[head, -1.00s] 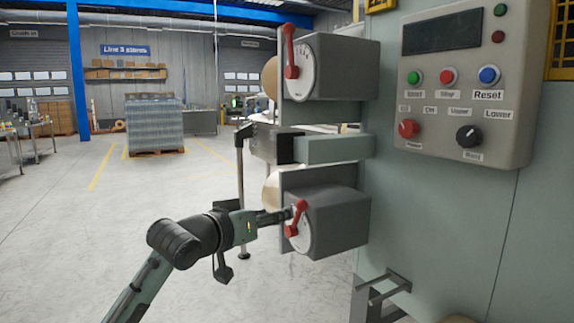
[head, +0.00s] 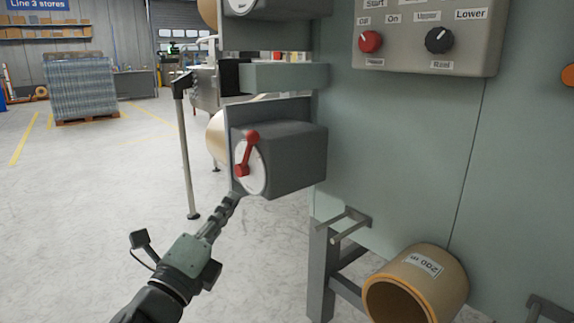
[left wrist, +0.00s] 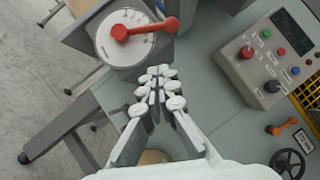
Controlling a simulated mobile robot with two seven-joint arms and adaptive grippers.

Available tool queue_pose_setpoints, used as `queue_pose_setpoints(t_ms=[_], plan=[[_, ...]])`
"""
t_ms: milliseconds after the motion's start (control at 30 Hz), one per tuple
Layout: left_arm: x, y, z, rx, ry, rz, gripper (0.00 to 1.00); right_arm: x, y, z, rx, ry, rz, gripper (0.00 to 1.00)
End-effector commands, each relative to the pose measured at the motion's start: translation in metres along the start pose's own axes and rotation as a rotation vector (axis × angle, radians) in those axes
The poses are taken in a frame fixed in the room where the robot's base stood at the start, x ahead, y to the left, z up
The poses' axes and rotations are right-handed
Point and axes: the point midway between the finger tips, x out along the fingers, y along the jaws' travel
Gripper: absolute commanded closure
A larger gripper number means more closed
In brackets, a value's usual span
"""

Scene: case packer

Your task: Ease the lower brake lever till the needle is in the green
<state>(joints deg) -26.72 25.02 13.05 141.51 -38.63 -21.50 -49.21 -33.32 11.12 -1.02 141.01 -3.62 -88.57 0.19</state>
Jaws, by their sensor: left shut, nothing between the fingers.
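The lower brake lever (head: 247,152) is red and sits on the white dial face (head: 257,182) of the lower grey brake box (head: 297,160). In the head view it stands nearly upright, its knob up and slightly right. The left wrist view shows the same lever (left wrist: 147,28) across its dial (left wrist: 108,48). My left gripper (head: 233,200) is shut and empty, just below the dial in the head view. In the left wrist view its fingertips (left wrist: 160,72) are together, apart from the lever. I cannot make out a needle or green band. My right gripper is not in view.
A grey-green bar (head: 285,77) juts out above the lower box. The control panel (head: 430,40) is on the machine wall at right. A cardboard roll (head: 420,290) lies low at right, near a metal bracket (head: 345,222).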

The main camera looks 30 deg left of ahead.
Motion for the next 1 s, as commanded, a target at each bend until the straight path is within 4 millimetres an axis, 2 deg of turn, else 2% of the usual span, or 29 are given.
queue_pose_setpoints(t_ms=[67, 167, 267, 667, 800, 1000], plan=[[-0.004, 0.000, 0.000, 0.053, 0.004, -0.007, 1.00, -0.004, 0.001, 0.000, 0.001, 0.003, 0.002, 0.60], [0.001, -0.003, 0.001, 0.071, 0.004, -0.011, 1.00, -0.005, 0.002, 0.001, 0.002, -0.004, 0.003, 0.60], [0.015, -0.004, 0.002, 0.070, 0.002, -0.013, 1.00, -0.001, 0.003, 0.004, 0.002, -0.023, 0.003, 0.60], [0.098, -0.005, 0.002, 0.066, 0.001, -0.011, 1.00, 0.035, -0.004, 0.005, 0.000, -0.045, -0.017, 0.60], [0.112, -0.004, 0.018, 0.067, 0.001, -0.008, 1.00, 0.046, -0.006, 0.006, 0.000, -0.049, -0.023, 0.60], [0.122, -0.003, 0.028, 0.064, 0.002, -0.006, 1.00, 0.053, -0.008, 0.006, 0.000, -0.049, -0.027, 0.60]])
